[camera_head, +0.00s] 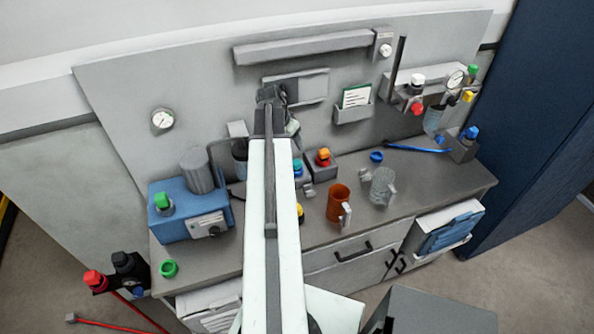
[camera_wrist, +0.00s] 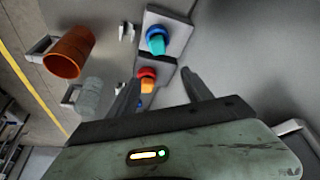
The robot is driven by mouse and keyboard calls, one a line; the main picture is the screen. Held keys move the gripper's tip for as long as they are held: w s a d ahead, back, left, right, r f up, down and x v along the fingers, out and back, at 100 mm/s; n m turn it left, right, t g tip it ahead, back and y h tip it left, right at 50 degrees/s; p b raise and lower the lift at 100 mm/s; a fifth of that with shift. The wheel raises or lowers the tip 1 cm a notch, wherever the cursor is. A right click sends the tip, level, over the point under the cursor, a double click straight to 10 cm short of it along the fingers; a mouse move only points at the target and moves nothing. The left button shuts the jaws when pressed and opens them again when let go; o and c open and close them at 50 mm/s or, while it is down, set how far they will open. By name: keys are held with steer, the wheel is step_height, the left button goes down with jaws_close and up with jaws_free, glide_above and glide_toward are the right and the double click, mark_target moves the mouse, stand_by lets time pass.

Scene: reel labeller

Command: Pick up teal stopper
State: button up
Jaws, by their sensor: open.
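The teal stopper (camera_wrist: 156,45) sits in a blue ring on a grey block in the upper middle of the wrist view. In the head view only part of the teal stopper (camera_head: 297,169) shows, just right of my arm. My gripper (camera_wrist: 160,76) is open, its two fingers apart with nothing held between them. The teal stopper lies beyond the fingertips in the wrist view, untouched. In the head view my gripper (camera_head: 271,94) is raised in front of the back panel.
An orange stopper (camera_head: 323,156) in a red ring stands close by the teal one. An orange mug (camera_head: 339,203) and a clear mug (camera_head: 382,187) stand to the right. A blue box (camera_head: 180,228) is to the left. Bare counter (camera_head: 440,185) shows at the right.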

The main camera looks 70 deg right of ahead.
steer(key=b, duration=0.7)
glide_above(297, 162)
steer(key=w+a, duration=0.1)
steer(key=a, duration=0.2)
step_height(297, 162, down, 8)
steer(key=shift+d+r, duration=0.1)
steer(key=shift+d+f, duration=0.2)
steer(key=shift+f, duration=0.1)
steer(key=shift+d, duration=0.1)
steer(key=b+x, duration=0.6)
steer(key=shift+f, duration=0.15)
steer(key=shift+c, duration=0.4)
jaws_close()
steer(key=shift+r, duration=0.3)
